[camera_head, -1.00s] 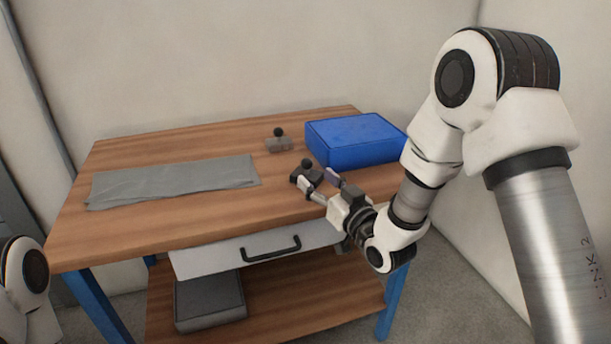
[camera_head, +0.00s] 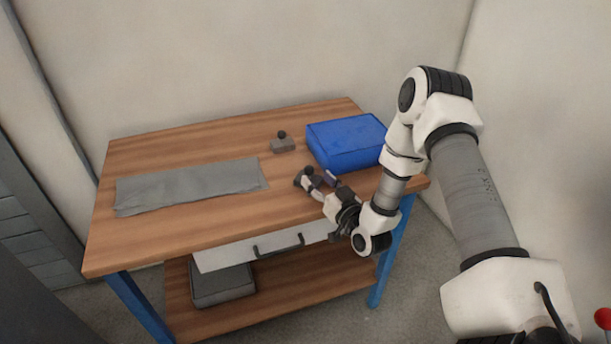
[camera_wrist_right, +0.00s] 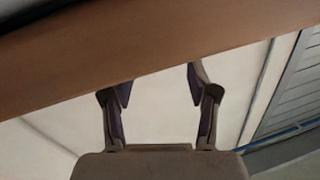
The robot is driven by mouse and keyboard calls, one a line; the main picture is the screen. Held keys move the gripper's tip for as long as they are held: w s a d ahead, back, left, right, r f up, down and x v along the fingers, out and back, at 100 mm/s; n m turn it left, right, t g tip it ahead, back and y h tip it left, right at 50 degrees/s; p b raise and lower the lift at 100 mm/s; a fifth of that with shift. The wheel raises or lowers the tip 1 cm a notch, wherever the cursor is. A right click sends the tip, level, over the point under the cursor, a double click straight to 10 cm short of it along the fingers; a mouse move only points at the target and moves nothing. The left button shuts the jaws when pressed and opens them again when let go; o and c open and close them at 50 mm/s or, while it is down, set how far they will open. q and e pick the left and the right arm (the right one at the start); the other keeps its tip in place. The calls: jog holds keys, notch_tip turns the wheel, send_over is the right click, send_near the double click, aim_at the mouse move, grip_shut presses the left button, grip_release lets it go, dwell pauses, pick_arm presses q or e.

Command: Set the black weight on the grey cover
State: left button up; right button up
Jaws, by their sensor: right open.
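My left gripper is not in view.
A blue box (camera_head: 346,143) is at the back right. A drawer with a dark handle (camera_head: 279,246) is under the top; a grey box (camera_head: 222,285) is on the lower shelf.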

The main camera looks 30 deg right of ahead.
aim_at(312, 173)
jog(key=w, duration=0.4)
jog(key=shift+d, duration=0.1)
jog(key=shift+s, duration=0.1)
grip_shut()
jog(key=shift+r, duration=0.1)
